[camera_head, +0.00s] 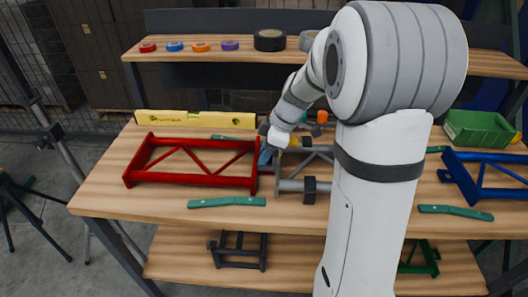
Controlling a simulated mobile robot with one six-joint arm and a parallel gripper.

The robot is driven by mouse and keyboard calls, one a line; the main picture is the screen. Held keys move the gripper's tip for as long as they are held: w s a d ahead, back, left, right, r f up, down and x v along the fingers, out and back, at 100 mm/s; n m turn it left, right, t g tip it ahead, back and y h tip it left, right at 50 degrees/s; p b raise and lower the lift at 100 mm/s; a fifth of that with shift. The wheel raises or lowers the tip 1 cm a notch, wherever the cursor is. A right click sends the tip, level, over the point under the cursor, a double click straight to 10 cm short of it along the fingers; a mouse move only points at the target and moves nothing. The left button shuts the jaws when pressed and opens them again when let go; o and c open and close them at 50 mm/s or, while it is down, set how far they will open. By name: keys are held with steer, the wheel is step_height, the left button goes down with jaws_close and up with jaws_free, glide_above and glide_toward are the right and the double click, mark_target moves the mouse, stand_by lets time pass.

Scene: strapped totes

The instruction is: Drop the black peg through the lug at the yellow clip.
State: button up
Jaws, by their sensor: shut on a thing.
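A grey frame (290,185) lies on the bench top, partly behind my arm. A small yellow part (298,142), which may be the yellow clip, shows at its far side, just right of my wrist. The lug cannot be made out. My arm reaches over the bench and its wrist ends just above the far left part of the grey frame. The wrist hides my gripper's fingers. The black peg is not visible. A blue-grey piece (265,157) shows just below the wrist; I cannot tell what it is.
A red frame (190,182) lies close to the left. A black block (310,190) is on the grey frame. Green bars (227,202) lie in front. A yellow level (195,118) lies behind. A blue frame (485,175) and green bin (478,128) are at the right.

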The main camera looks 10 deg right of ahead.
steer(key=o, duration=1.1)
steer(key=shift+c, duration=0.2)
steer(key=v, duration=0.7)
steer(key=shift+d+r+p, duration=0.15)
steer(key=shift+r+p, duration=0.2)
steer(key=shift+r, duration=0.05)
steer(key=shift+s+r, duration=0.15)
steer(key=shift+s, duration=0.05)
steer(key=s+a+r+m+h+p, duration=0.1)
steer(key=s+r+m+p, duration=0.1)
steer(key=s, duration=0.4)
steer(key=s+r+m+h+p, duration=0.2)
steer(key=s+r+m+p, duration=0.1)
steer(key=s+m, duration=0.4)
steer(key=s+a+r+m+t+h+p, duration=0.1)
steer(key=s+r+m+p, duration=0.1)
steer(key=s+m+p, duration=0.2)
steer(key=shift+s+a+r+m, duration=0.35)
steer(key=shift+s+m, duration=0.35)
steer(key=shift+s, duration=0.9)
